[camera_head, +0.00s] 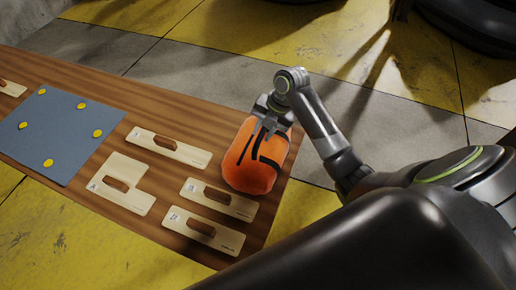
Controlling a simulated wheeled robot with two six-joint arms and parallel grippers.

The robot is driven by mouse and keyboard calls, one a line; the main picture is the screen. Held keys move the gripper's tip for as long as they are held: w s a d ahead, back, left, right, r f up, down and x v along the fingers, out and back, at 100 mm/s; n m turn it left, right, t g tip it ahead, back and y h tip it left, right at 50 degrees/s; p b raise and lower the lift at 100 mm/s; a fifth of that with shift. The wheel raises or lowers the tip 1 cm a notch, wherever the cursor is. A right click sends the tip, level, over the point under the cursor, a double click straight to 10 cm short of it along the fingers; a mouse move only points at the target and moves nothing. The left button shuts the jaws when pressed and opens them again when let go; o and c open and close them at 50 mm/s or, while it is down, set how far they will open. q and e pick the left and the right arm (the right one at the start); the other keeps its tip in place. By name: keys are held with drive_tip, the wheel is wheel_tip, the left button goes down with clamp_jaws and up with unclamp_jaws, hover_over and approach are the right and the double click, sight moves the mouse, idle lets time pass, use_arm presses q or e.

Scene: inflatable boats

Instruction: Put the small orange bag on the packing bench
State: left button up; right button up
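The small orange bag (250,170) with black straps is at the right end of the wooden bench (268,221). My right gripper (267,128) is over the bag's upper end, with its fingers against the bag near the straps. The fingertips are small and dark against the straps, so I cannot tell whether they are closed on it. The bag's underside is hidden, and I cannot tell whether it rests on the bench top. My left gripper does not show.
Several pale boards with brown handles, one of them a board (168,149) left of the bag, lie on the bench. A blue-grey mat (62,128) with yellow discs lies further left. The floor has yellow and grey areas. Dark rounded shapes (470,22) are at the top right.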

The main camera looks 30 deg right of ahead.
drive_tip(key=shift+x, duration=1.1)
clamp_jaws()
idle(0.5)
drive_tip(key=shift+w+r, duration=0.1)
drive_tip(key=shift+r, duration=0.05)
